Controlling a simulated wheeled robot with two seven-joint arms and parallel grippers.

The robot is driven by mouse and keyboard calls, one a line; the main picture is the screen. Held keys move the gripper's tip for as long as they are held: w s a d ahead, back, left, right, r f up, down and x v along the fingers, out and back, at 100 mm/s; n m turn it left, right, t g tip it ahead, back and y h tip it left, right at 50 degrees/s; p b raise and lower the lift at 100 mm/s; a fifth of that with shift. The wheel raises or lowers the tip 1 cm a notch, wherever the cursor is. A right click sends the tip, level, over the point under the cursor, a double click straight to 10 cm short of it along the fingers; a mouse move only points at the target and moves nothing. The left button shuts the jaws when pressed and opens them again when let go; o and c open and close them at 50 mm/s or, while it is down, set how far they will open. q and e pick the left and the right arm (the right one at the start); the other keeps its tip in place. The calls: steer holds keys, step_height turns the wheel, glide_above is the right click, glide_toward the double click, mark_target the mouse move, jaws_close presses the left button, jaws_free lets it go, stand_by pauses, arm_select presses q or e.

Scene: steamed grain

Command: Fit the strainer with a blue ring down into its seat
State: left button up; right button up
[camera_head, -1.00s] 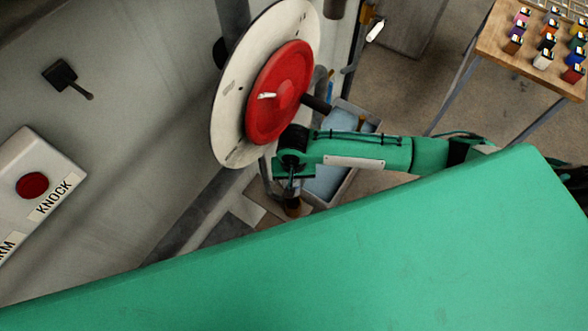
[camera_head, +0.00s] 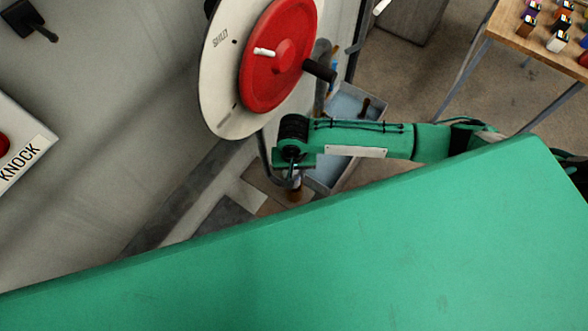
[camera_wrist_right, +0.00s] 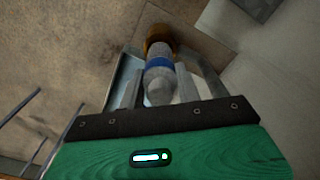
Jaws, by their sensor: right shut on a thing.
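The strainer with a blue ring (camera_wrist_right: 159,64) is between the fingers of my right gripper (camera_wrist_right: 160,76) in the right wrist view. Its near end is grey and rounded, the blue band goes around its middle, and an orange-brown part shows at its far end. In the head view my right gripper (camera_head: 292,175) points down below the red wheel. A small brown piece shows just under it there. I cannot make out the strainer's seat. My left gripper is not in view.
A red handwheel (camera_head: 278,60) on a pale round plate (camera_head: 222,105) stands close above my right gripper. A grey bin (camera_head: 330,178) lies behind my right forearm. A wooden table (camera_head: 525,40) with small coloured items is at the upper right.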

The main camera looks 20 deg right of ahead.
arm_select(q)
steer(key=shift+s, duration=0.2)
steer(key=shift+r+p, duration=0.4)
arm_select(e)
steer(key=shift+f, duration=0.3)
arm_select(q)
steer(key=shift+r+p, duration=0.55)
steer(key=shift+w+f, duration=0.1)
arm_select(e)
steer(key=shift+f, duration=0.3)
stand_by(0.3)
arm_select(q)
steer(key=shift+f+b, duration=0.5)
steer(key=shift+b, duration=0.05)
arm_select(e)
steer(key=shift+f, duration=1.85)
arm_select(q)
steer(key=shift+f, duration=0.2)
arm_select(e)
steer(key=shift+f, duration=0.95)
steer(key=shift+s+f, duration=0.1)
